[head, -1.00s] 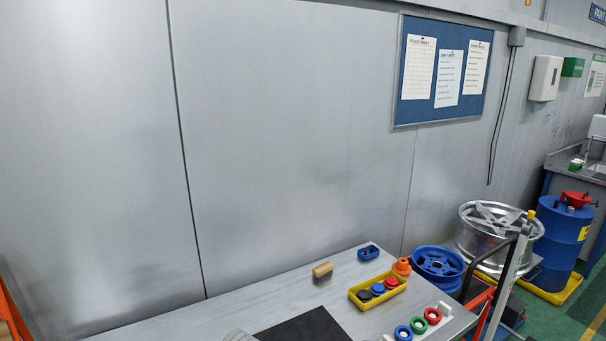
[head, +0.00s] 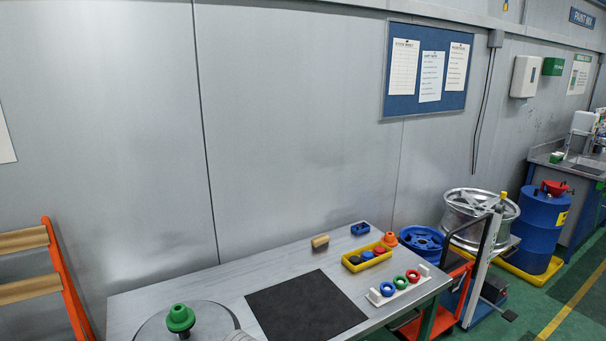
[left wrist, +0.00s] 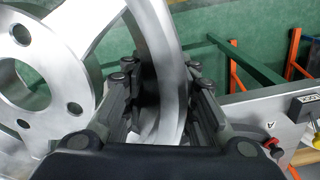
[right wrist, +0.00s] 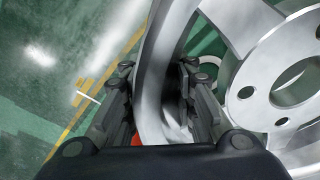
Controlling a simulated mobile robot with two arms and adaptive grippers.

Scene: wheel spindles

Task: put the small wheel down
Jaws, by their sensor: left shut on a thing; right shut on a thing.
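A silver wheel is gripped at its rim from two sides. In the left wrist view, the wheel (left wrist: 70,58) has its bolt-hole hub at the left, and my left gripper (left wrist: 160,82) is shut on the rim. In the right wrist view, the wheel (right wrist: 285,70) has its hub at the right, and my right gripper (right wrist: 157,80) is shut on the rim. The head view shows neither gripper nor the held wheel clearly. A spindle with a green top (head: 180,318) stands on a round grey plate (head: 150,329) at the near left of the bench.
The grey bench (head: 225,282) carries a bare black mat (head: 305,307), a yellow tray (head: 352,268), a white rack of rings (head: 376,299) and small parts. An orange-framed rack (head: 70,280) is left.

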